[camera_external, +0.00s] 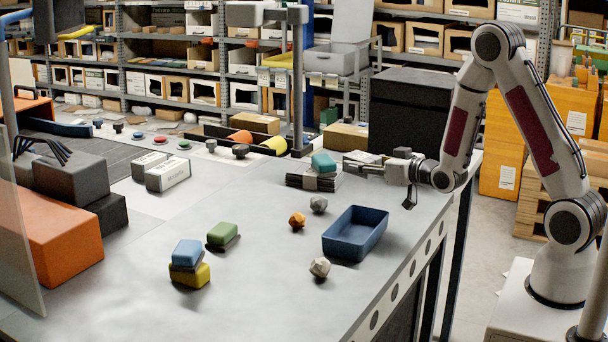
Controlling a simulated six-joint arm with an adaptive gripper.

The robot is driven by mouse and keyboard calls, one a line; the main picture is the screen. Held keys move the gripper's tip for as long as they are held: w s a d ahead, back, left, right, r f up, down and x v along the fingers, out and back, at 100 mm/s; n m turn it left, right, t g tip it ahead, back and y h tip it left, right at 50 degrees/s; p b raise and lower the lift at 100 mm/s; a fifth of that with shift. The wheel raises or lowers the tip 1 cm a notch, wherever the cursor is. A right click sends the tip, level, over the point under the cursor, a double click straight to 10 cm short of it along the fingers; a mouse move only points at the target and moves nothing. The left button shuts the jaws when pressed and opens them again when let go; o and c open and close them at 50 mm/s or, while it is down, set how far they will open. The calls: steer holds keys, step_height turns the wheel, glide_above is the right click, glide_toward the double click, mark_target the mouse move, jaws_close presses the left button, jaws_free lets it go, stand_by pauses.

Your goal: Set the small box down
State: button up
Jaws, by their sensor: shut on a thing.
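A small teal box (323,162) is at the tips of my gripper (347,164), near the back right of the grey table. My gripper reaches in from the right, level, and is shut on the teal box. The box is at or just above a dark banded bundle (310,181); I cannot tell whether they touch. A light blue box (187,252) rests on a yellow box (190,275) at the front left. A green box (222,234) sits behind them on something dark.
A blue open tray (357,247) stands near the right edge. An orange lump (297,220), a grey lump (318,204) and a pale lump (320,267) lie around it. White cartons (168,175) stand left. The front middle of the grey table (265,300) is clear.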

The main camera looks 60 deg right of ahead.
steer(key=w+a+r+n+y, duration=0.2)
steer(key=a+n+y, duration=0.1)
steer(key=a, duration=1.4)
steer(key=shift+w+a+t+y, duration=0.15)
steer(key=shift+a+t+y, duration=0.15)
steer(key=shift+y, duration=0.3)
steer(key=shift+d+r, duration=0.1)
steer(key=s+d+f+h, duration=0.1)
steer(key=s+d, duration=0.2)
steer(key=d, duration=0.8)
steer(key=s+d+f+m+h, duration=0.1)
steer(key=s+d, duration=0.3)
steer(key=d, duration=0.7)
steer(key=s+d+f+m+h, duration=0.1)
steer(key=s+d, duration=0.3)
steer(key=d, duration=0.6)
steer(key=shift+s+d+f, duration=0.15)
steer(key=shift+d+f, duration=0.25)
steer(key=shift+f, duration=0.45)
steer(key=shift+f, duration=0.1)
steer(key=shift+f, duration=2.8)
steer(key=shift+f, duration=0.1)
